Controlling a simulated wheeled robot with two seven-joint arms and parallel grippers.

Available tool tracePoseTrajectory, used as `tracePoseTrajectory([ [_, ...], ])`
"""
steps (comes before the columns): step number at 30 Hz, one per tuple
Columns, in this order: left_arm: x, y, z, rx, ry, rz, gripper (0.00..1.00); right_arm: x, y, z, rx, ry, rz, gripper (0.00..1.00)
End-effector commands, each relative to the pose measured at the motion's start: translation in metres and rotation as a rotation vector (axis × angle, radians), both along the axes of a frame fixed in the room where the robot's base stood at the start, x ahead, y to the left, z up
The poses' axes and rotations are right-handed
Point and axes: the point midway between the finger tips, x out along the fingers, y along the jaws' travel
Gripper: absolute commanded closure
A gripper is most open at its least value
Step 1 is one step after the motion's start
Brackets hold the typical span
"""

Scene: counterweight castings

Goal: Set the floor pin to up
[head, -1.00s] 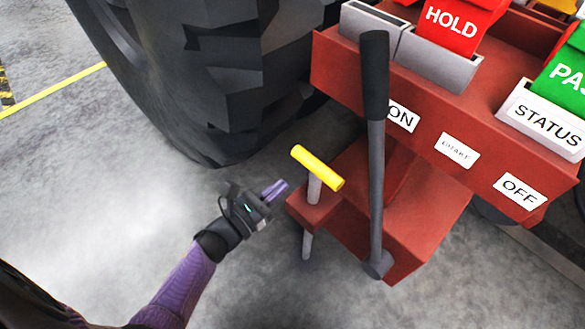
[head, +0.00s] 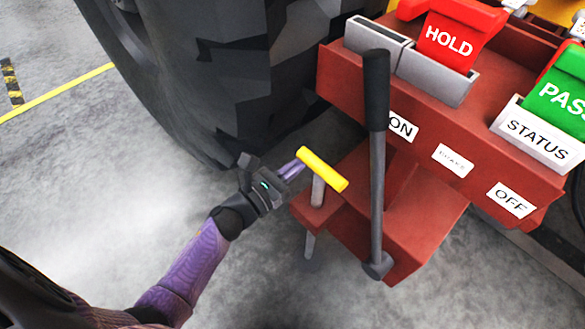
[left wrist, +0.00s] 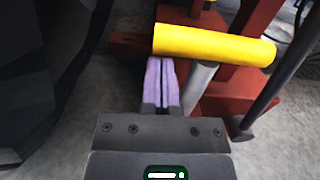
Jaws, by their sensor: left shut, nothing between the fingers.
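The floor pin is a grey rod (head: 317,190) with a yellow T-shaped handle (head: 322,170) on top. It passes through a red bracket of the cart, and its lower end (head: 309,245) shows below the bracket, close to the floor. My left gripper (head: 292,170) is shut and empty, with its purple fingertips just left of the handle. In the left wrist view the closed fingers (left wrist: 161,84) point at the yellow handle (left wrist: 215,45), near its left part and beside the rod (left wrist: 198,85). I cannot tell whether they touch. My right gripper is not in view.
A grey lever with a black grip (head: 376,90) stands right of the pin, before ON, BRAKE and OFF labels. A large black tyre (head: 215,80) stands behind left. Red HOLD (head: 450,42) and green PASS (head: 560,100) tags sit above. Floor at left is clear.

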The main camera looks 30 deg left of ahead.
Motion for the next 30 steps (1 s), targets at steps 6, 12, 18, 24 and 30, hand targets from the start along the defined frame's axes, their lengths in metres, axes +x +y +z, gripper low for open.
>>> tracePoseTrajectory([
  [6, 0.002, 0.0, 0.079, -0.001, -0.024, -0.002, 1.0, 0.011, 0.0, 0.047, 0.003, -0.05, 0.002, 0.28],
  [12, 0.002, 0.0, 0.101, -0.001, -0.018, -0.001, 1.0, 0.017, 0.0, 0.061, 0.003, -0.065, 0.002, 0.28],
  [18, 0.002, 0.0, 0.101, -0.004, -0.016, -0.001, 1.0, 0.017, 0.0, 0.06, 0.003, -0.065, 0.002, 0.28],
  [24, 0.003, 0.0, 0.101, -0.004, -0.018, -0.001, 1.0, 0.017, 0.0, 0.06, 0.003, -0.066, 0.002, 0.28],
  [30, 0.006, 0.007, 0.076, -0.001, -0.009, -0.002, 1.0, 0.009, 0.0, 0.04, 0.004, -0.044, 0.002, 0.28],
])
